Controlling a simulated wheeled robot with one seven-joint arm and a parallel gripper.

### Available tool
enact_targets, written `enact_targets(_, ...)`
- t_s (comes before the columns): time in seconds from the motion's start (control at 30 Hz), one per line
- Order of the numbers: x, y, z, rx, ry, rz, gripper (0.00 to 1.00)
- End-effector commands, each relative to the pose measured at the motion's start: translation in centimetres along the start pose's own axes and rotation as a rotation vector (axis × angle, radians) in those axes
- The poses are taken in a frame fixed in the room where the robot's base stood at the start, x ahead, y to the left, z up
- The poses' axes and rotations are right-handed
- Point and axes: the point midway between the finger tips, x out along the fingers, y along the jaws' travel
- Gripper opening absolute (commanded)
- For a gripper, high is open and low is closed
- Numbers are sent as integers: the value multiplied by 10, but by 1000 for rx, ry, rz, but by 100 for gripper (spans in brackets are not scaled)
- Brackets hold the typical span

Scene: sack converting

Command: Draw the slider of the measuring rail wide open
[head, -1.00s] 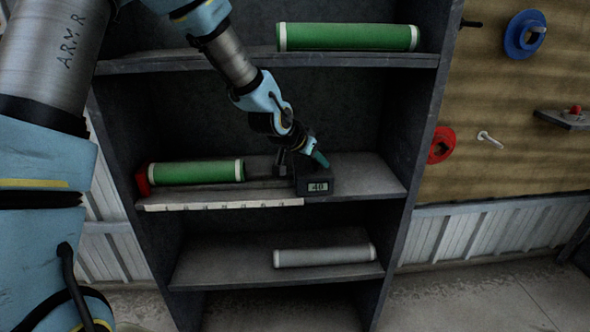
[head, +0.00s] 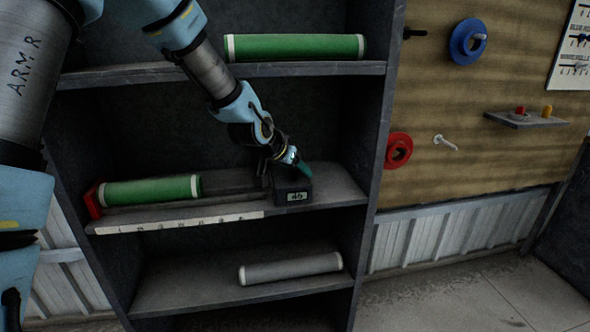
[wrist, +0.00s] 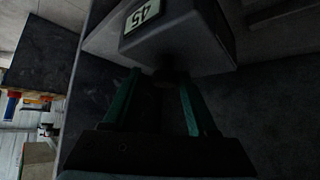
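The measuring rail (head: 180,222) runs along the front of the middle shelf as a pale marked strip, with a red end piece (head: 93,203) at its left. Its slider (head: 293,190) is a dark block at the right end of the strip, with a small display that seems to read 45. The slider (wrist: 185,40) fills the top of the wrist view. My gripper (head: 297,165) is at the slider; in the wrist view its green fingers (wrist: 160,88) stand on both sides of a dark knob under the block. The exact finger contact is in shadow.
A green roll (head: 150,191) lies behind the strip, between the red end and the slider. Another green roll (head: 295,47) is on the shelf above, a grey roll (head: 290,268) below. The shelf's side wall (head: 372,150) stands right of the slider, with some bare shelf between.

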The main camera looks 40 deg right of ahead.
Motion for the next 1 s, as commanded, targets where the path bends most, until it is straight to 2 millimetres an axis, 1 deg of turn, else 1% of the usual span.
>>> enact_targets(0.27, -1, -2, 1, -1, -1, -3, 66)
enact_targets(0.37, -5, -3, 0, -2, 0, -4, 66)
enact_targets(0.47, -16, -3, 0, -2, 1, -4, 66)
enact_targets(0.57, -34, -3, 0, -1, 1, -6, 66)
enact_targets(0.7, -64, -4, 0, -3, 1, -7, 66)
enact_targets(0.8, -81, -3, 0, -2, 0, -6, 66)
enact_targets(0.9, -93, -3, -1, -4, 0, -4, 66)
enact_targets(1.0, -101, -2, 0, -2, 0, -3, 66)
